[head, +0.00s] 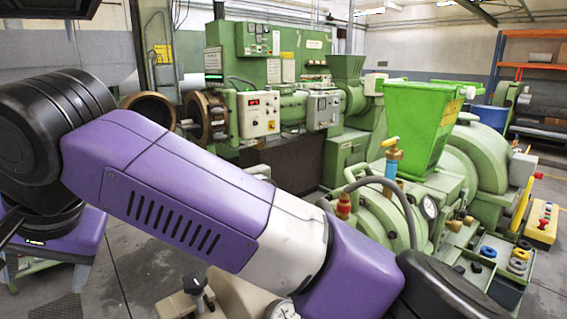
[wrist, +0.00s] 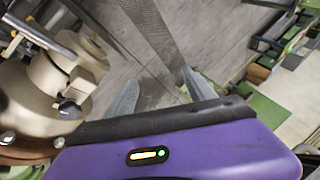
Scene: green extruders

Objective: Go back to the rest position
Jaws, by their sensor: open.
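My gripper (wrist: 158,86) shows in the wrist view, with two grey fingers spread apart over the grey floor. Nothing is between the fingers. In the head view my purple and white arm stretches across the front from left to lower right, and its gripper end is not visible there. The arm covers part of the machines behind it.
A green extruder with a hopper (head: 416,125) stands at the right, close behind my arm. A larger green machine (head: 283,65) is further back. A beige machine part (wrist: 45,95) sits left of my gripper. A yellow control box (head: 541,226) is at far right. Floor (wrist: 150,45) shows below the fingers.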

